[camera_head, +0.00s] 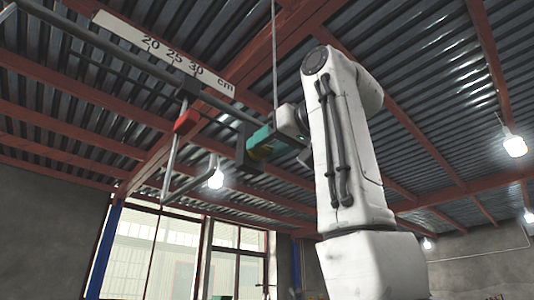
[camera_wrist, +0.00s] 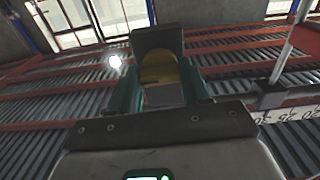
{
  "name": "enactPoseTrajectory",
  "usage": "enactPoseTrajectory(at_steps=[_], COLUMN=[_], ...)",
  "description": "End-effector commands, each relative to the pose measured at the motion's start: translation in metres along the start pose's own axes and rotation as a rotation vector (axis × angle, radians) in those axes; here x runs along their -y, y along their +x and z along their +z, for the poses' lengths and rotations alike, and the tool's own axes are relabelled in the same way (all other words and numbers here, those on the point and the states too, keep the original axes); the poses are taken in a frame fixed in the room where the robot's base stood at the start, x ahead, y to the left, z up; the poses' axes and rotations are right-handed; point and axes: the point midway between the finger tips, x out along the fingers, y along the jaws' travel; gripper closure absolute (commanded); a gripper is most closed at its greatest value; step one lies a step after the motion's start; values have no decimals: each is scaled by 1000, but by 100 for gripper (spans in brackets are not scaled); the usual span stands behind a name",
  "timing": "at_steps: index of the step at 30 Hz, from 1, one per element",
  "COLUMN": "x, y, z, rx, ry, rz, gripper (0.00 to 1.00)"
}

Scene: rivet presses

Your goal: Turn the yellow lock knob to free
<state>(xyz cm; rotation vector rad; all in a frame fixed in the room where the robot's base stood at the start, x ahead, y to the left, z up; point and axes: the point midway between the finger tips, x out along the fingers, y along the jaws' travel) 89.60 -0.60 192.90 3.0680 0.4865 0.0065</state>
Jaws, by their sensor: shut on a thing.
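The yellow lock knob (camera_wrist: 154,74) shows in the wrist view between the two teal fingers of my gripper (camera_wrist: 160,68). My gripper is shut on it, and the fingers cover its sides. A dark block (camera_wrist: 158,40) stands just beyond the knob. In the head view my gripper (camera_head: 262,146) reaches left to the same dark block (camera_head: 242,147), and the knob is hidden there. I cannot tell the knob's turn angle.
A white cm ruler (camera_head: 165,50) runs along a dark rail at upper left. A red block (camera_head: 186,121) with a hanging grey rod (camera_head: 171,165) is left of my gripper. A thin vertical rod (camera_head: 274,65) hangs above it. The space below is open.

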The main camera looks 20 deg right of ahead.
Motion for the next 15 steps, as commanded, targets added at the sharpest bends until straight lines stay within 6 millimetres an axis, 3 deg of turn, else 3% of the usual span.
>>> enactPoseTrajectory(at_steps=[15], x=[-1], y=[-1], z=[-1], rx=[-1], ry=[-388], rz=[3], gripper=[84])
